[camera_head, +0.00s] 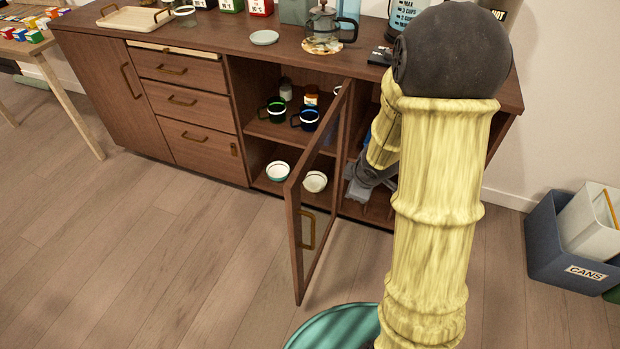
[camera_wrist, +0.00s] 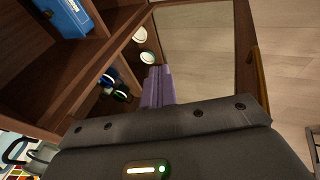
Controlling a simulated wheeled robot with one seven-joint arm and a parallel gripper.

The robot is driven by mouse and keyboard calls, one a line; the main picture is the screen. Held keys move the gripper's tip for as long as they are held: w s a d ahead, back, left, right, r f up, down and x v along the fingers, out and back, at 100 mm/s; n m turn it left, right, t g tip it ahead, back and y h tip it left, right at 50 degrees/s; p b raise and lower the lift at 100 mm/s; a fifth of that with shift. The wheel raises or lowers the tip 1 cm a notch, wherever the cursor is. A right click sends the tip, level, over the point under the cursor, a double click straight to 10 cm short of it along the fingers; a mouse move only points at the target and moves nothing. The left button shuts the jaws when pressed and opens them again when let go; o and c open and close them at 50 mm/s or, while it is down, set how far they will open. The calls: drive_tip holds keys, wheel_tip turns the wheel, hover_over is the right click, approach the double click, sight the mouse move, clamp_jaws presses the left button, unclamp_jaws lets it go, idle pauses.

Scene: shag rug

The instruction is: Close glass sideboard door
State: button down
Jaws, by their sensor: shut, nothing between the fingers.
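The sideboard (camera_head: 205,148) has one glass door (camera_head: 294,215) standing open, its wooden frame swung out from the cabinet front toward me. A brass handle (camera_head: 308,230) is near its free edge, and it also shows in the wrist view (camera_wrist: 258,75). My gripper (camera_head: 354,188) is to the right of the door, low beside the cabinet opening. In the wrist view, my gripper's fingers (camera_wrist: 157,80) are together and empty, close to the door's glass (camera_wrist: 195,35). I cannot tell whether they touch it. My arm hides part of the right-hand compartment.
Two mugs (camera_head: 276,109) (camera_head: 308,118) stand on the upper shelf and two bowls (camera_head: 278,171) (camera_head: 315,181) on the lower one. A teal round object (camera_head: 335,328) is on the floor. A blue bin (camera_head: 567,255) stands at right. The floor left of the door is clear.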

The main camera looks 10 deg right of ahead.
sight(300, 210)
wheel_tip(300, 210, up, 6)
drive_tip(key=w+a+n+g+y+p, duration=0.15)
drive_tip(key=n+y+p, duration=0.25)
drive_tip(key=n+p, duration=0.6)
drive_tip(key=s+r+n+g+y+p, duration=0.1)
drive_tip(key=s+r+n+g+p, duration=0.1)
drive_tip(key=p, duration=0.5)
drive_tip(key=s+a+r+n+g+y+p, duration=0.1)
drive_tip(key=s+r+n+g+y+p, duration=0.1)
drive_tip(key=s+p, duration=0.4)
drive_tip(key=shift+a+r+n+g+p, duration=0.2)
drive_tip(key=shift+r+n+g+p, duration=0.3)
drive_tip(key=shift+n, duration=0.6)
drive_tip(key=shift+a+f, duration=0.1)
drive_tip(key=shift+f, duration=0.1)
drive_tip(key=x, duration=1)
drive_tip(key=shift+a, duration=0.15)
drive_tip(key=shift+w+a+r+p, duration=0.25)
drive_tip(key=shift+w+a+p, duration=0.4)
drive_tip(key=shift+a, duration=0.4)
drive_tip(key=shift+w+a+f, duration=0.1)
drive_tip(key=shift+w+a, duration=0.25)
drive_tip(key=shift+a, duration=0.15)
